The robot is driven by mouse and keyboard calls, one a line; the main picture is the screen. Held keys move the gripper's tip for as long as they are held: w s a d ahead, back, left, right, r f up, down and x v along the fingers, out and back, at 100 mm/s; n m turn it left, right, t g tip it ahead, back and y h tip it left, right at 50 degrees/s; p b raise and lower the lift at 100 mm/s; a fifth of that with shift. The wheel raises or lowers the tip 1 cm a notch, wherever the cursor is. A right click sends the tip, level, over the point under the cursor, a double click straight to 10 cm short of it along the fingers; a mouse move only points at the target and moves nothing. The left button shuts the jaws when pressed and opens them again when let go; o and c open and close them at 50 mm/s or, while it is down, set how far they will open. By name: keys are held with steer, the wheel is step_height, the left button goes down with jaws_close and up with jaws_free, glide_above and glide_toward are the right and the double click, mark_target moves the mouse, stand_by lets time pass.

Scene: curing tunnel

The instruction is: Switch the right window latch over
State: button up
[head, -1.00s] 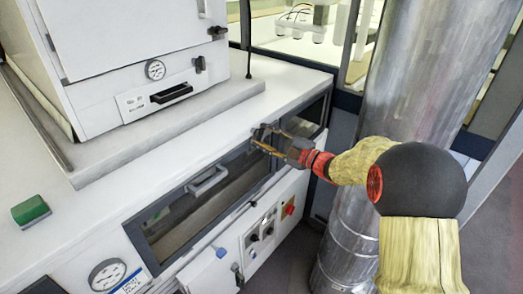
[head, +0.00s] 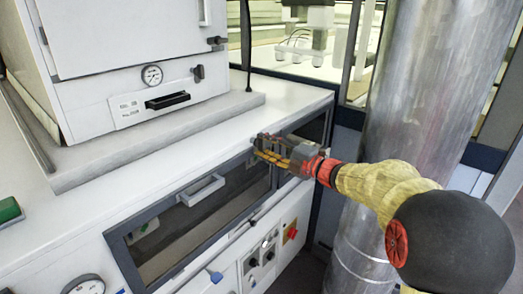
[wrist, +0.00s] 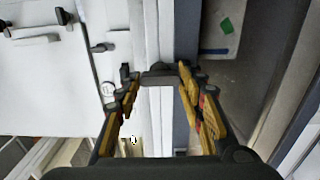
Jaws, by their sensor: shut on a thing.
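The window (head: 205,205) is a dark-framed glass pane in the front of the white cabinet, with a pale bar handle (head: 202,190). The right window latch (wrist: 160,76) is a small dark bar at the top edge of the frame near the window's right end. My gripper (head: 261,148) reaches it from the right. In the wrist view its yellow and black fingers (wrist: 158,85) stand on both sides of the latch, shut on it. In the head view the fingers mostly hide the latch, so its exact turn is unclear.
A white oven with a gauge (head: 152,76) stands on the grey slab (head: 150,140) behind the window. A large metal duct (head: 415,90) rises close to my arm on the right. A control panel with a red switch (head: 291,233) is below. The counter strip before the slab is clear.

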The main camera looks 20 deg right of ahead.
steer(key=shift+r, duration=0.2)
steer(key=o, duration=1.1)
steer(key=shift+o, duration=0.4)
steer(key=shift+f, duration=0.1)
steer(key=shift+s, duration=0.1)
steer(key=v, duration=1.1)
steer(key=shift+s+d, duration=0.15)
steer(key=shift+s, duration=0.25)
